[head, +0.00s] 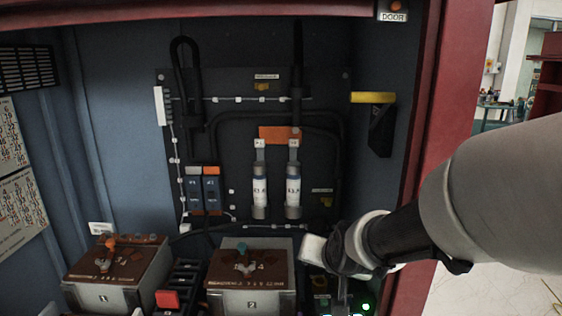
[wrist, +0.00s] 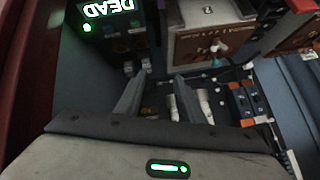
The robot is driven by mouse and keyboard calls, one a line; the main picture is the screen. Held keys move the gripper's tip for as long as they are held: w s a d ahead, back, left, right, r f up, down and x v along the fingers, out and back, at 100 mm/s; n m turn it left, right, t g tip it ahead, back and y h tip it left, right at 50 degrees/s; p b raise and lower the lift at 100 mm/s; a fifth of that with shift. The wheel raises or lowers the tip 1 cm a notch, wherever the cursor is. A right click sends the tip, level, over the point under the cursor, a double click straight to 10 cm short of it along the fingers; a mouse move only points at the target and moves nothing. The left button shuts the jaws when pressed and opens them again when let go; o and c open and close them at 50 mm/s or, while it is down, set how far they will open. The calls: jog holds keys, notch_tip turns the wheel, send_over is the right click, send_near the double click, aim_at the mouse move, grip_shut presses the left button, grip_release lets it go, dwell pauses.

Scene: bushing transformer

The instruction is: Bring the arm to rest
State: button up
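My arm (head: 490,195) reaches in from the right of the head view, across the cabinet's right edge. Its wrist and my gripper (head: 342,298) are in front of the cabinet's lower right part, right of the box marked 2. In the head view the fingertips are too small and dark to make out. In the wrist view my gripper (wrist: 158,98) shows two grey fingers standing apart, with nothing seen held between them. White cylindrical fuses (wrist: 190,105) show behind and beside the right finger; I cannot tell any contact.
Brown-topped boxes marked 1 (head: 118,270) and 2 (head: 250,275) stand at the cabinet's bottom. Two fuses (head: 260,190) and blue breakers (head: 204,190) are on the back panel. A lit DEAD display (wrist: 112,8) is near my gripper. The cabinet's red frame (head: 432,100) is close to my arm.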

jog(key=s+d+r+n+g+h+p, duration=0.1)
jog(key=s+d+r+n+g, duration=0.3)
jog(key=s, duration=0.7)
jog(key=s+d+r+m+t, duration=0.15)
jog(key=s+r, duration=0.35)
jog(key=s, duration=0.6)
notch_tip(320, 180, up, 17)
jog(key=p, duration=1.7)
jog(key=shift+w+g+p, duration=0.3)
jog(key=shift+w+g, duration=0.05)
jog(key=shift+g, duration=0.1)
